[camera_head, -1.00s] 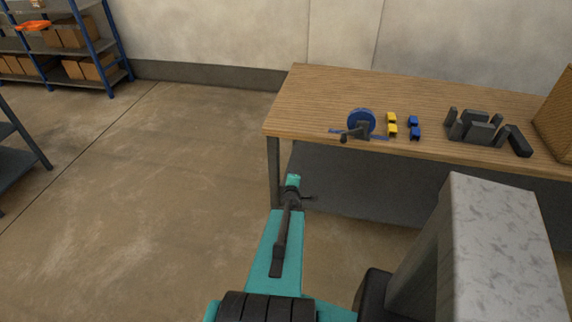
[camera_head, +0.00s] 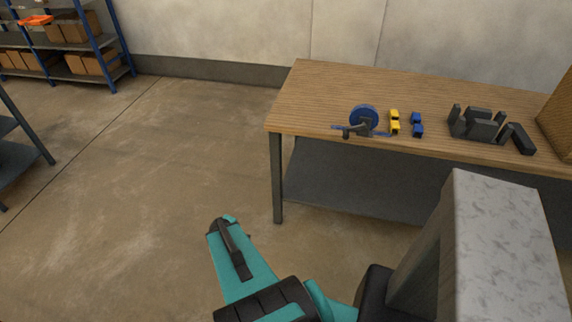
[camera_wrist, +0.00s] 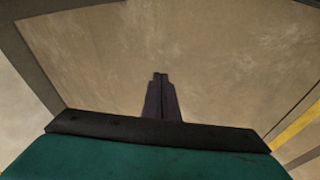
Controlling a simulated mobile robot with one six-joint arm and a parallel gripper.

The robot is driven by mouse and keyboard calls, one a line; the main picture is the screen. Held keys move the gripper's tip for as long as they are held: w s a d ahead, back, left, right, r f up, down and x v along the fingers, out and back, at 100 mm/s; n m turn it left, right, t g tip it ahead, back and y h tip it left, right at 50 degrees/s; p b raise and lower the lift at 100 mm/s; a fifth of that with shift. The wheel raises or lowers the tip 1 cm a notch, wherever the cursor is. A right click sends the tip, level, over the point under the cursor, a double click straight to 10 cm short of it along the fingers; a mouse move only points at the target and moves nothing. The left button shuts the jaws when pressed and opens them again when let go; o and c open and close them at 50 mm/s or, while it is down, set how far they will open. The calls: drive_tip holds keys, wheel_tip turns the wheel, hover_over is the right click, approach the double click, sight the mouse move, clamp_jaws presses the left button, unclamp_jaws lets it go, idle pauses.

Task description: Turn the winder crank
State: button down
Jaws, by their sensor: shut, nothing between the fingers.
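The winder (camera_head: 363,117) is a blue disc on a blue base near the front left edge of the wooden table. Its dark crank (camera_head: 356,130) sticks out in front of the disc toward the table's front edge. In the wrist view my gripper (camera_wrist: 159,76) is shut and empty, its two dark fingers side by side above bare floor. The winder does not show in the wrist view.
The wooden table (camera_head: 310,95) has a grey lower shelf (camera_head: 345,185). Right of the winder are yellow blocks (camera_head: 394,121), blue blocks (camera_head: 417,124) and several dark grey parts (camera_head: 483,130). Blue shelving (camera_head: 122,40) stands at the back left.

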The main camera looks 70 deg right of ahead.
drive_tip(key=a+f+g+y, duration=0.2)
drive_tip(key=a+f, duration=0.2)
drive_tip(key=a, duration=0.8)
drive_tip(key=s+a+g, duration=0.2)
drive_tip(key=s+a, duration=0.2)
drive_tip(key=a, duration=0.4)
drive_tip(key=s+a+g+y, duration=0.1)
drive_tip(key=s+a, duration=0.3)
drive_tip(key=a, duration=0.4)
drive_tip(key=s+a+g+y, duration=0.1)
drive_tip(key=s+a+g, duration=0.3)
drive_tip(key=a, duration=0.4)
drive_tip(key=shift+s+f, duration=0.4)
drive_tip(key=shift+s, duration=0.05)
drive_tip(key=shift+a, duration=0.15)
